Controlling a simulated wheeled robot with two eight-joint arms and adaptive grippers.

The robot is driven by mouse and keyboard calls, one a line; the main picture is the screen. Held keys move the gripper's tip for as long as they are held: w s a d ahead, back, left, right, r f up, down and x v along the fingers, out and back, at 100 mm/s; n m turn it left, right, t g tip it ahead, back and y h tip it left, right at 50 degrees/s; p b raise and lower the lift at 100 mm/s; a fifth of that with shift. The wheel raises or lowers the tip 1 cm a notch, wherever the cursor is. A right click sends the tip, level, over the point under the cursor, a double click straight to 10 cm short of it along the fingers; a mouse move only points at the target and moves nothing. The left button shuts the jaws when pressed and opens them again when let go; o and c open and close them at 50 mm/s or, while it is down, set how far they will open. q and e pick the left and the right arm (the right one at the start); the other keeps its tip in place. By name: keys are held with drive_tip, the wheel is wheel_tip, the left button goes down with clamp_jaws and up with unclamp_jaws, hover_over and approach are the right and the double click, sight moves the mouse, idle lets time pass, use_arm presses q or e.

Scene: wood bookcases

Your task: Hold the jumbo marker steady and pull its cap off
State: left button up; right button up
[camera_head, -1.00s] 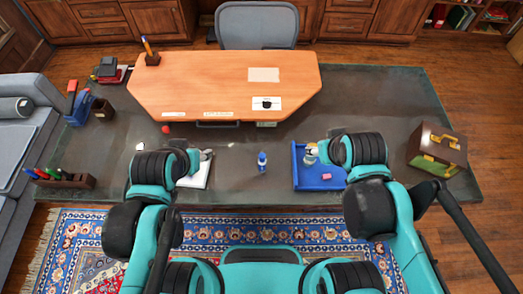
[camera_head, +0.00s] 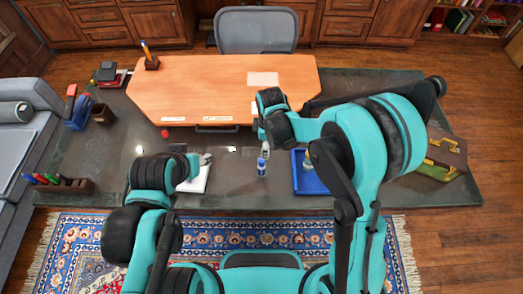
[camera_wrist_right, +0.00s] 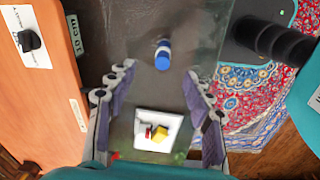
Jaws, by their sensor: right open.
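The jumbo marker (camera_head: 262,167), blue and white, stands on the dark glossy desktop near the front middle in the head view. In the right wrist view the marker (camera_wrist_right: 162,55) lies in the gap ahead of the fingertips, apart from both. My right gripper (camera_wrist_right: 158,78) is open and empty. In the head view my right gripper (camera_head: 265,140) is just behind and above the marker, partly hidden by its wrist. My left gripper (camera_head: 204,160) is to the left of the marker, over a white tray (camera_head: 194,185); its jaw opening is too small to judge.
A blue tray (camera_head: 308,184) is right of the marker, partly behind my right arm. A raised orange desk section (camera_head: 215,85) is behind. A wooden box (camera_head: 445,158) sits far right.

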drive_tip(key=n, duration=0.2)
approach(262, 167)
drive_tip(key=shift+w+a+f+g, duration=0.1)
drive_tip(key=shift+w+f+g, duration=0.05)
drive_tip(key=shift+w, duration=0.35)
drive_tip(key=shift+w+a+f+g, duration=0.1)
drive_tip(key=shift+w+f+g, duration=0.1)
drive_tip(key=shift+w, duration=0.25)
wheel_tip(262, 167, down, 11)
drive_tip(key=shift+f, duration=0.25)
clamp_jaws()
drive_tip(key=shift+c, duration=0.2)
unclamp_jaws()
drive_tip(key=shift+r, duration=0.1)
